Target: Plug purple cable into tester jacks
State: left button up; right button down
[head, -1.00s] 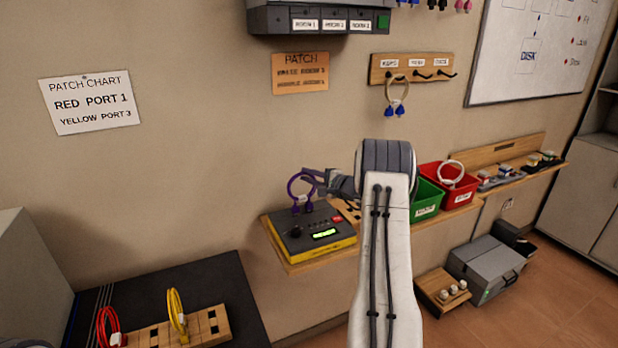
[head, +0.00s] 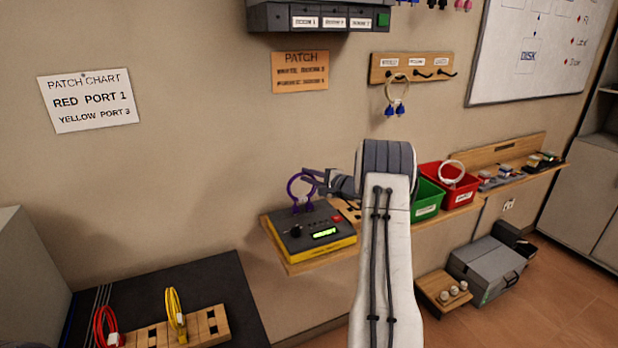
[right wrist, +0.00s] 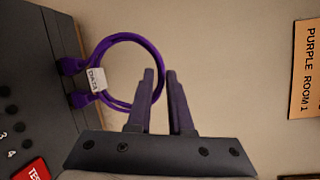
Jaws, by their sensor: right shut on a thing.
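The tester (head: 305,236) is a black and yellow box with a lit green display, standing on a wooden wall shelf. The purple cable (head: 296,180) stands up as a loop at its back. In the right wrist view the loop (right wrist: 108,40) bears a white DATA tag (right wrist: 96,79), and its two plugs (right wrist: 76,98) meet the tester's surface side by side. How deep they sit cannot be told. My right gripper (head: 309,180) is shut on the loop's side away from the plugs, its fingers (right wrist: 161,75) close together.
Green bin (head: 428,198) and red bin (head: 452,182) stand right of the tester, partly behind my right arm. A black table (head: 170,290) at lower left bears a wooden block with red (head: 104,325) and yellow cables (head: 174,310). A patch sign (head: 300,72) hangs above.

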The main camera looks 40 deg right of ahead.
dwell(0.4)
dwell(0.3)
jog(key=shift+c, duration=0.5)
grip_release()
jog(key=shift+f, duration=0.1)
jog(key=shift+s+b, duration=0.1)
jog(key=shift+b, duration=0.25)
jog(key=s+r+b, duration=0.1)
jog(key=s+b, duration=0.2)
jog(key=s, duration=0.4)
jog(key=shift+d, duration=0.4)
jog(key=shift+s, duration=0.1)
dwell(0.3)
